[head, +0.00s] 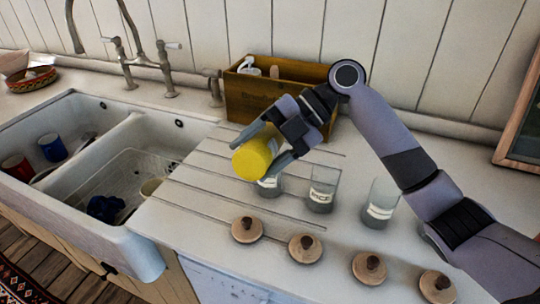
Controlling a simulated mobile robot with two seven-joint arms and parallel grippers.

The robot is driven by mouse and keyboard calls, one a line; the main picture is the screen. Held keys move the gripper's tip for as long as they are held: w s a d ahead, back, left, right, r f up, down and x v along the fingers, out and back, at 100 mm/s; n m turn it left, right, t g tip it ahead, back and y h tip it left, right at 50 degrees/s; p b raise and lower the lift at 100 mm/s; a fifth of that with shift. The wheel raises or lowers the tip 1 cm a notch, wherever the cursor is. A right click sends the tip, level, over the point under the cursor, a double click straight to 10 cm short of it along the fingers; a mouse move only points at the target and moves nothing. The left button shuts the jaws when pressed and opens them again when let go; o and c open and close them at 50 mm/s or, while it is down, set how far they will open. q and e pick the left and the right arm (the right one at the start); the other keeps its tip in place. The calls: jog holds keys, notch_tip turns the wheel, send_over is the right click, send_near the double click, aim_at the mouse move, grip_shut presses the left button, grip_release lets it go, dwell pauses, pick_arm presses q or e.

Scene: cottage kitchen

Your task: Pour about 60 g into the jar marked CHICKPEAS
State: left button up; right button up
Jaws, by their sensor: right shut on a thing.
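My right gripper (265,150) is shut on a yellow container (257,158). It holds the container tilted, low over or just in front of a glass jar (270,186); the exact gap is unclear. That jar is partly hidden by the container and a finger. A second labelled glass jar (322,190) stands to its right, and a third labelled jar (380,208) further right beside my forearm. The labels are too small to read, so I cannot tell which jar is CHICKPEAS. No falling stream is visible. My left gripper is not in view.
Several wooden knobbed lids (247,229) lie in a row in front of the jars. A wooden box (240,98) stands behind my gripper. The double sink (135,130) with cups and a drying rack is at left. A framed board (519,122) leans at right.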

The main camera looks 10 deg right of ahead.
jog(key=shift+w+d+r+m+g+y, duration=0.15)
jog(key=shift+w+r+m+g+y, duration=0.15)
jog(key=shift+r+g, duration=0.15)
dwell(2.7)
